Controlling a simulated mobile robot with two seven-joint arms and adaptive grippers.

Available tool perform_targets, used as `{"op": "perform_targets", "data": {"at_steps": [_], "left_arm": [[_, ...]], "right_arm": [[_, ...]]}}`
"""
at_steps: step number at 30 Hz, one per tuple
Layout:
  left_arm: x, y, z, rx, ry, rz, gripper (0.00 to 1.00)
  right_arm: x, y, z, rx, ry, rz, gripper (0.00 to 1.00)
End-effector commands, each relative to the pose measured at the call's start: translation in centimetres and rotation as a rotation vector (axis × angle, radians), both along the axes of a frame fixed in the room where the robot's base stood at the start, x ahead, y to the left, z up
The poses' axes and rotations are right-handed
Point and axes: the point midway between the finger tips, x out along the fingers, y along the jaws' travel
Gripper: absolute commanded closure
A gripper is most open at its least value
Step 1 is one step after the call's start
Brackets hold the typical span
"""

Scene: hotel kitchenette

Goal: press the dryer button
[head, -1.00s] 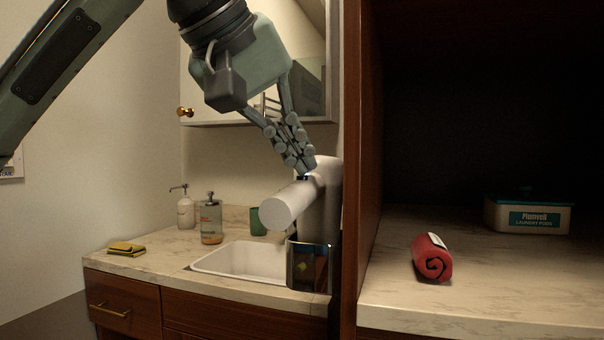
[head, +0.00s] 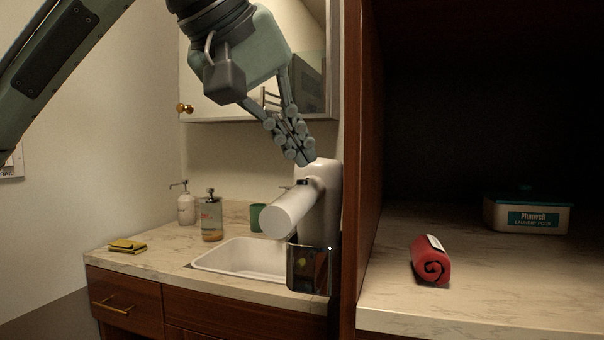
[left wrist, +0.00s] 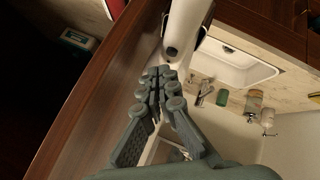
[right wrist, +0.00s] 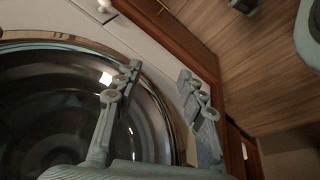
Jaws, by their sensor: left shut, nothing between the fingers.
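The white hair dryer (head: 291,209) is mounted against the side panel above the right end of the sink, its round nozzle pointing to the lower left. A small dark button (head: 302,181) shows on its top; in the left wrist view a dark spot (left wrist: 172,52) shows on the white body just beyond the fingers. My left gripper (head: 305,159) is shut and empty, its fingertips just above the dryer body and apart from the button. My right gripper (right wrist: 160,84) shows only in its own wrist view, open and empty in front of a round glass door (right wrist: 65,110).
A wooden divider (head: 363,150) stands right of the dryer. A metal holder (head: 309,268) sits below it. The sink (head: 240,258), soap bottles (head: 211,217) and a green cup (head: 257,216) are to the left.

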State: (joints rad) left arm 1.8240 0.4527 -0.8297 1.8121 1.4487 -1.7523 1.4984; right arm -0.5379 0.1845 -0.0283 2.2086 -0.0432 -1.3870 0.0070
Motion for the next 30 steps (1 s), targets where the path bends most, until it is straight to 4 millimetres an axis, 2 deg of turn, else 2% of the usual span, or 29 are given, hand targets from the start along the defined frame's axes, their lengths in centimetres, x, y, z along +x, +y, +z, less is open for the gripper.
{"op": "perform_targets", "data": {"at_steps": [1, 6, 15, 30], "left_arm": [[0.0, 0.0, 0.9, -0.001, 0.0, -0.001, 1.0], [0.0, 0.0, 2.7, -0.001, 0.0, 0.001, 1.0], [0.0, 0.0, 5.4, -0.001, 0.0, -0.001, 1.0], [0.0, 0.0, 5.6, 0.0, 0.0, 0.0, 1.0]], "right_arm": [[0.0, 0.0, 0.8, 0.0, 0.0, 0.0, 0.6], [0.0, 0.0, 2.5, 0.0, 0.0, 0.0, 0.6], [0.0, 0.0, 4.4, 0.0, 0.0, 0.0, 0.6], [0.0, 0.0, 4.3, 0.001, 0.0, 0.0, 0.6]]}}
